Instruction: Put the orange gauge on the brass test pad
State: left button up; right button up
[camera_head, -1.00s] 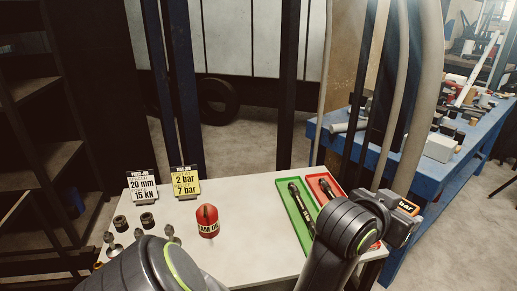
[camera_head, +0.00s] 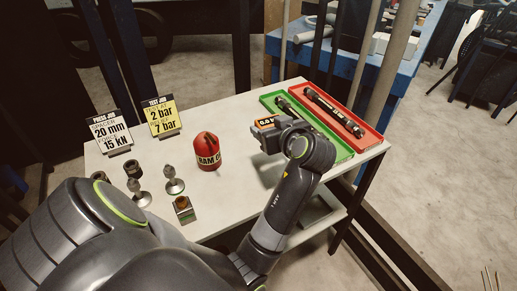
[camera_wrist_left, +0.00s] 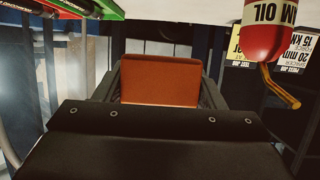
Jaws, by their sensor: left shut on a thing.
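The orange gauge (camera_head: 267,122) shows its lettered orange face at the tip of my left gripper (camera_head: 270,138), beside the left edge of the green tray. In the left wrist view the gauge (camera_wrist_left: 160,82) is a plain orange block between the dark jaws, which are shut on it. The fingertips are largely hidden in the head view. A small block with a brass-coloured top (camera_head: 183,204) stands on the table, left of my forearm; I cannot tell for certain that it is the brass test pad. My right gripper is not in view.
A red oil can (camera_head: 207,152) stands between the gauge and the job cards (camera_head: 161,116). Metal fittings (camera_head: 173,181) stand near the small block. The green tray (camera_head: 338,153) and red tray (camera_head: 370,137) hold dark tools.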

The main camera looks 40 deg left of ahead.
pick_arm(q)
jog(key=n+g, duration=0.1)
send_over(265, 165)
jog(key=shift+y, duration=0.3)
notch_tip(265, 165, down, 6)
jog(key=shift+f, duration=2.5)
jog(key=shift+f, duration=0.15)
jog(key=o, duration=1.2)
jog(key=shift+r, duration=0.2)
